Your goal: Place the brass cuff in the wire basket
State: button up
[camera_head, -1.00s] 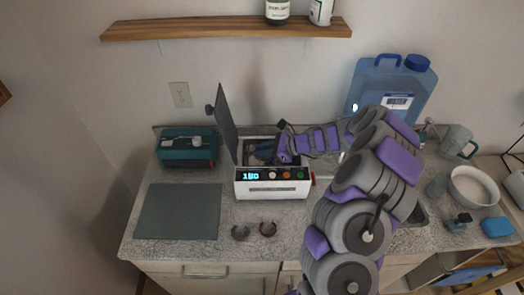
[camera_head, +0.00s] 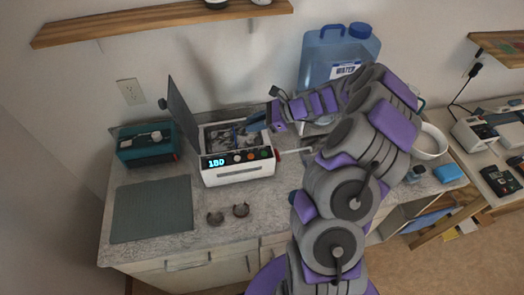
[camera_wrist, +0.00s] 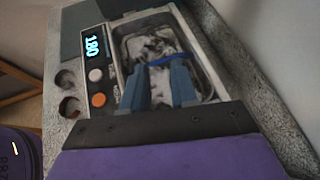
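Two small open-ended cuffs lie on the counter in front of the white machine. The right cuff (camera_head: 240,210) looks browner, like brass or copper; the left cuff (camera_head: 215,218) looks greyer.
A green mat (camera_head: 152,209) lies left of the machine, with a teal box (camera_head: 145,146) behind it. A blue water jug (camera_head: 335,60) stands behind my arm. The raised lid (camera_head: 186,115) stands at the machine's left. The counter's front strip is mostly clear.

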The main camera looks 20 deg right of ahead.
jog(key=s+a+r+n+g+h, duration=0.1)
jog(key=s+a+r+n+g, duration=0.2)
jog(key=s+a+r+n, duration=0.4)
jog(key=s+a+r+n+g+h, duration=0.1)
jog(key=s+a+r+n+g, duration=0.3)
jog(key=s+a, duration=0.5)
jog(key=s+d+n+h, duration=0.3)
jog(key=s+n+h, duration=0.1)
jog(key=s, duration=0.8)
jog(key=s+d+n+h, duration=0.3)
jog(key=s+n, duration=0.4)
jog(key=s, duration=0.5)
jog(key=shift+d+r+g+h, duration=0.15)
jog(key=shift+r+g+h, duration=0.2)
jog(key=shift+h, duration=0.55)
jog(key=shift+f+b, duration=0.4)
